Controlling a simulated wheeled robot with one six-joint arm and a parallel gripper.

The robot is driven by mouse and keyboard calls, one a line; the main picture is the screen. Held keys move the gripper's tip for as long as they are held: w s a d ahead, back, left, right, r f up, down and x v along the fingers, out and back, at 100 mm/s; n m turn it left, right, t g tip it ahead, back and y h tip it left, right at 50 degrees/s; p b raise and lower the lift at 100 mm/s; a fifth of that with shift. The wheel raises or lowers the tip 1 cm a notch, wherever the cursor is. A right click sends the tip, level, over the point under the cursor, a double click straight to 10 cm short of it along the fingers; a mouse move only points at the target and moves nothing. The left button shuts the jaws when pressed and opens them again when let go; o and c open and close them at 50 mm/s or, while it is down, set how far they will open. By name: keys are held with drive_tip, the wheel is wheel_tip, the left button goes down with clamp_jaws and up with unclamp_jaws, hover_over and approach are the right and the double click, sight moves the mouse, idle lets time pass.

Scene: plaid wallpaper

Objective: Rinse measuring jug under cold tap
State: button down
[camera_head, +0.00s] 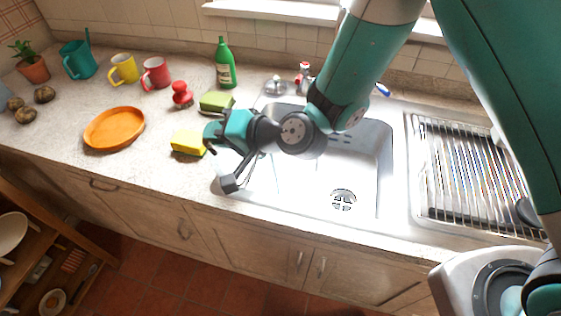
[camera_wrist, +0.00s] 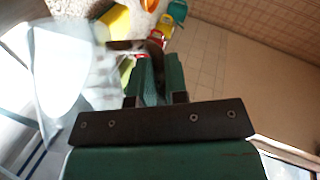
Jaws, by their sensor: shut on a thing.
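A clear measuring jug (camera_wrist: 62,85) shows at the left of the wrist view, beside the fingers and blurred. My gripper (camera_wrist: 160,62) is shut, with the jug's handle side at its fingertips; the exact grip is hard to see. In the head view my gripper (camera_head: 222,160) is over the left side of the steel sink (camera_head: 370,170); the jug is barely visible there. A blue-marked tap part (camera_head: 382,89) shows behind my arm and a red-marked part (camera_head: 304,70) stands left of it. My arm hides the spout, and I cannot see water running.
Close left of the sink are a yellow sponge (camera_head: 187,142), a green sponge (camera_head: 216,101) and a green bottle (camera_head: 225,64). An orange plate (camera_head: 114,128), red mug (camera_head: 155,73) and yellow mug (camera_head: 123,69) stand farther left. A drainer rack (camera_head: 465,170) is on the right.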

drive_tip(key=shift+w+d+f+m+y+b, duration=0.25)
drive_tip(key=shift+d+f+y+b, duration=0.15)
drive_tip(key=shift+b, duration=1.2)
drive_tip(key=shift+w+d+f+m+y+b, duration=0.1)
drive_tip(key=shift+d+f+m+y+b, duration=0.3)
drive_tip(key=shift+b, duration=1.15)
drive_tip(key=shift+w+d, duration=0.1)
drive_tip(key=shift+d, duration=0.15)
